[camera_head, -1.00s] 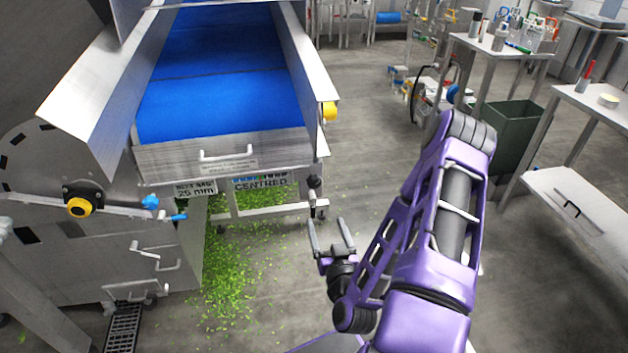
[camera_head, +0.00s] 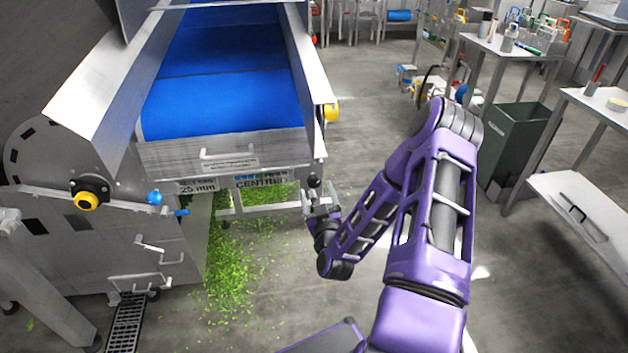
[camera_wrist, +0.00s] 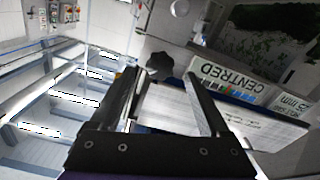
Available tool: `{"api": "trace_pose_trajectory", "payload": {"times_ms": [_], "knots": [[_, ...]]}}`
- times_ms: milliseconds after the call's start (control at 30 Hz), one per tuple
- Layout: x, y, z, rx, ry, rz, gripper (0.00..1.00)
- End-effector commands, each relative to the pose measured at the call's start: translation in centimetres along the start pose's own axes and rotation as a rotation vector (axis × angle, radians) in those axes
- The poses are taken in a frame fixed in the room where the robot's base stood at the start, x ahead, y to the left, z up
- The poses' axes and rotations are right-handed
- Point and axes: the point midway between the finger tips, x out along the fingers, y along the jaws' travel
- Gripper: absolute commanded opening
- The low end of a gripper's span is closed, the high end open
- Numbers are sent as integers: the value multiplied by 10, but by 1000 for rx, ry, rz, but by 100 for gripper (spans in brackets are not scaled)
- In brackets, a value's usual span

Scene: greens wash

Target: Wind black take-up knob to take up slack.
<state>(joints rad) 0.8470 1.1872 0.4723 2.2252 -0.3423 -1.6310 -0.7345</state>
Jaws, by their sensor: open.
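The black take-up knob (camera_head: 314,181) sits at the front right corner of the conveyor frame, below the blue belt (camera_head: 222,103). In the wrist view the lobed knob (camera_wrist: 160,66) shows at the fingertips, nearer the left finger. My gripper (camera_head: 320,195) is open and close to the knob; its fingers in the wrist view (camera_wrist: 164,82) are apart with nothing held between them. I cannot tell whether a finger touches the knob. In the head view my fingers partly hide the area just below it.
A sign reading CENTRED (camera_head: 262,181) is beside the knob, with a 25 mm label (camera_head: 197,187) further left. A yellow roller end (camera_head: 331,112) juts out above. Green scraps (camera_head: 232,270) litter the floor. A green bin (camera_head: 515,145) and tables stand right.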

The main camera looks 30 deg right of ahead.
Motion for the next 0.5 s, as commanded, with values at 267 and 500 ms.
{"api": "trace_pose_trajectory", "payload": {"times_ms": [267,500], "knots": [[43,0,0,1,0,2,80],[53,0,0,1,-1,0,80]]}}
